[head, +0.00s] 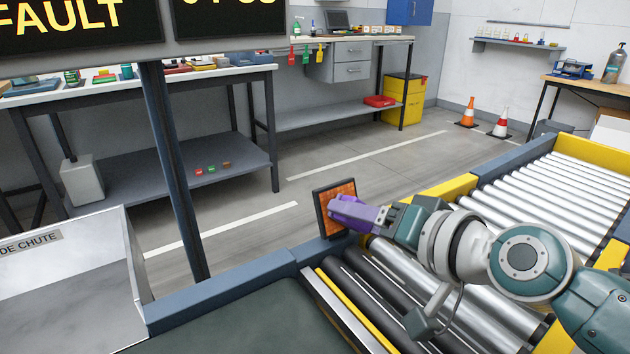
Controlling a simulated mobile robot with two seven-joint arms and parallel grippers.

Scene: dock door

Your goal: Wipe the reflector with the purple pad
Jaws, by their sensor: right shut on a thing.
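The reflector (334,197) is an orange square plate in a dark frame, standing upright at the edge of the conveyor. My right gripper (376,215) comes in from the right and is shut on the purple pad (353,214). The pad is at the right part of the reflector's face and covers some of it. It looks to be touching the face or very close to it; I cannot tell which. The fingertips are largely hidden by the pad. My left gripper is not in view.
Roller conveyors (540,190) with yellow side rails lie to the right and below my right arm. A dark post (172,170) holding display signs stands left of the reflector. A metal chute (70,280) is at the lower left. Workbenches (150,80) stand behind, across open floor.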

